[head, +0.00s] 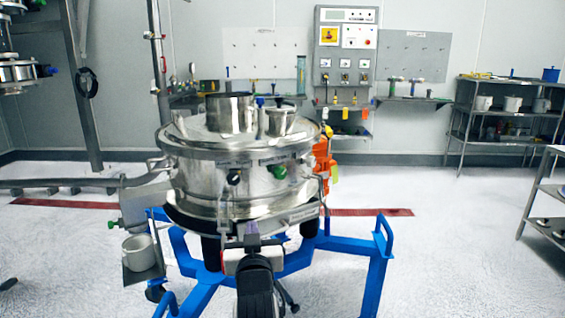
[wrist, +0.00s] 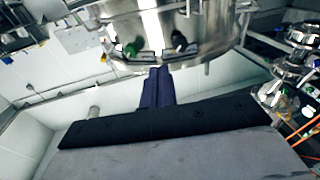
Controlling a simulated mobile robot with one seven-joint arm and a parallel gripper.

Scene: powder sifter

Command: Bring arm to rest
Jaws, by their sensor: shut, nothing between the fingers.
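My gripper (head: 252,232) shows at the bottom centre of the head view, low in front of the steel powder sifter (head: 205,188). In the wrist view its dark fingers (wrist: 158,86) are together and hold nothing. The sifter's round steel body (wrist: 165,30) fills the top of the wrist view, just beyond the fingertips; I cannot tell whether they touch it. My arm hides part of the sifter's blue frame (head: 376,275).
A metal cup (head: 138,252) sits on a small side shelf left of the sifter. A shelf rack (head: 508,112) stands at the back right, and a steel table (head: 549,190) at the right edge. The floor between the blue frame and this table is clear.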

